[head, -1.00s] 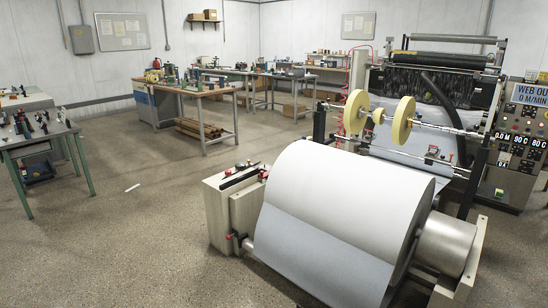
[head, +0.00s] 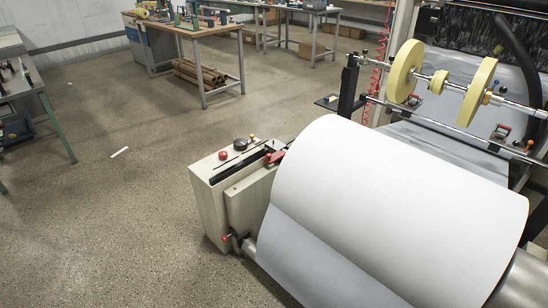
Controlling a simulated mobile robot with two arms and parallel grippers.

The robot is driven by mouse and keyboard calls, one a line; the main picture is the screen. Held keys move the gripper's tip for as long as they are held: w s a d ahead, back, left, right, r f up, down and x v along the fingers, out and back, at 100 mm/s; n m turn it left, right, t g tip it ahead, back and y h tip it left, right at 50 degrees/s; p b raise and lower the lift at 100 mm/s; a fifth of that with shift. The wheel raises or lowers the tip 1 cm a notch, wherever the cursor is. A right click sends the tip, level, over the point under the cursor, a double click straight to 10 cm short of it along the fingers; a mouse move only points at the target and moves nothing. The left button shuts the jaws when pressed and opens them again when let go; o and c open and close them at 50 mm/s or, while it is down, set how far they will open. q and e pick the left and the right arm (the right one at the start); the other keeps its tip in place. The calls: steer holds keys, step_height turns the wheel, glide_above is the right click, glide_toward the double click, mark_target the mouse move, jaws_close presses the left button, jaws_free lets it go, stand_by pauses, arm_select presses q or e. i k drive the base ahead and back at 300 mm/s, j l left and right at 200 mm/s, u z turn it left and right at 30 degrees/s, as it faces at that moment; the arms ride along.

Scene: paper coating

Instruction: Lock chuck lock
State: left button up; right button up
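The large white paper roll (head: 400,200) lies across the coating machine's front in the head view. At its left end is the beige chuck stand (head: 212,205). On top of the stand are a red knob (head: 223,155), a black knob (head: 240,144) and a red clamp-like part (head: 275,157) near the roll's edge. A small red-tipped lever (head: 227,238) sticks out low at the stand's front, beside the roll's shaft end. I cannot tell which part is the chuck lock, or whether it is locked. Neither gripper is in view.
The floor (head: 120,220) left of the stand is clear except for a small white strip (head: 120,152). A workbench (head: 190,25) stands at the back, and a green-legged table (head: 22,80) at the left. A shaft with yellow discs (head: 403,70) is behind the roll.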

mark_target(271, 159)
steer(key=j, duration=0.45)
steer(key=i+j+z, duration=0.15)
steer(key=j, duration=0.35)
steer(key=i+j+z, duration=0.15)
steer(key=i+j, duration=0.2)
steer(key=i+j+z, duration=0.15)
steer(key=i+j, duration=0.2)
steer(key=j, duration=0.2)
steer(key=i+l+z, duration=0.15)
steer(key=i+z, duration=0.15)
steer(key=i, duration=0.85)
